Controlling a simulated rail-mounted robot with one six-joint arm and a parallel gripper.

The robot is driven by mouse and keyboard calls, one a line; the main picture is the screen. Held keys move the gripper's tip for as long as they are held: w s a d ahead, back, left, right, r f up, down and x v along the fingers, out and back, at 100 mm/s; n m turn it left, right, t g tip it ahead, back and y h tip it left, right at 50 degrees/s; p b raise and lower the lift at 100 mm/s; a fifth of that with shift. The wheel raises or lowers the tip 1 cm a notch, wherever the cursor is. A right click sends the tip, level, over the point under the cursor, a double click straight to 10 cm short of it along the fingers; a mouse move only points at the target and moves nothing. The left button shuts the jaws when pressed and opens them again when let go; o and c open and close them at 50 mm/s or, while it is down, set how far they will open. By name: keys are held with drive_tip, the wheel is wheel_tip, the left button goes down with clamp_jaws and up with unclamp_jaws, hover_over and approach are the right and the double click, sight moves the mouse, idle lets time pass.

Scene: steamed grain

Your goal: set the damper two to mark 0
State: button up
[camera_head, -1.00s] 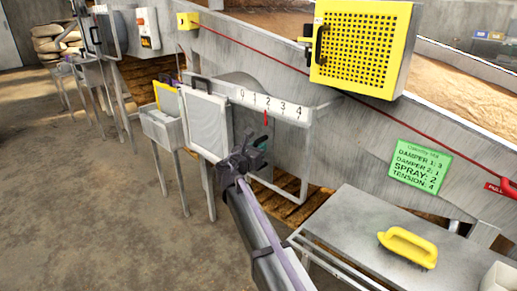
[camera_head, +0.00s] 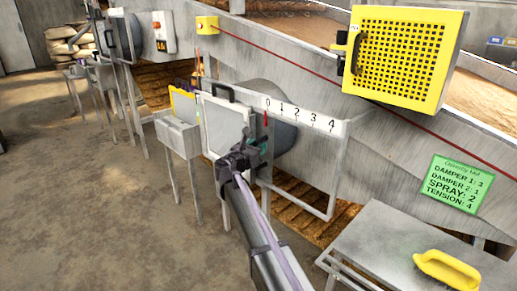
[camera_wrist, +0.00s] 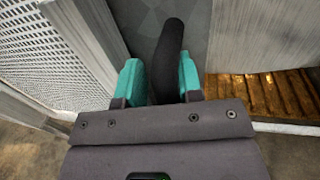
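The damper scale (camera_head: 300,117) is a white strip with marks 0 to 4 on the grey machine's side. Its red pointer (camera_head: 265,119) stands at about mark 0, at the strip's left end. My gripper (camera_head: 259,147) is just below the pointer. In the wrist view my gripper (camera_wrist: 161,82) has its two teal fingers on either side of a black curved handle (camera_wrist: 170,48) and appears shut on it. The handle's lower end is hidden behind the gripper body. A green card (camera_head: 460,184) on the right lists damper 2 as 1.
A white mesh-faced panel (camera_head: 222,126) stands close left of my gripper, and its mesh fills the left of the wrist view. A metal frame hangs below the scale. Open floor lies left.

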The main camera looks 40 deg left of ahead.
drive_tip(key=shift+o, duration=1)
drive_tip(key=s+d, duration=0.1)
drive_tip(key=s, duration=0.9)
drive_tip(key=shift+s, duration=0.4)
drive_tip(key=shift+d, duration=0.1)
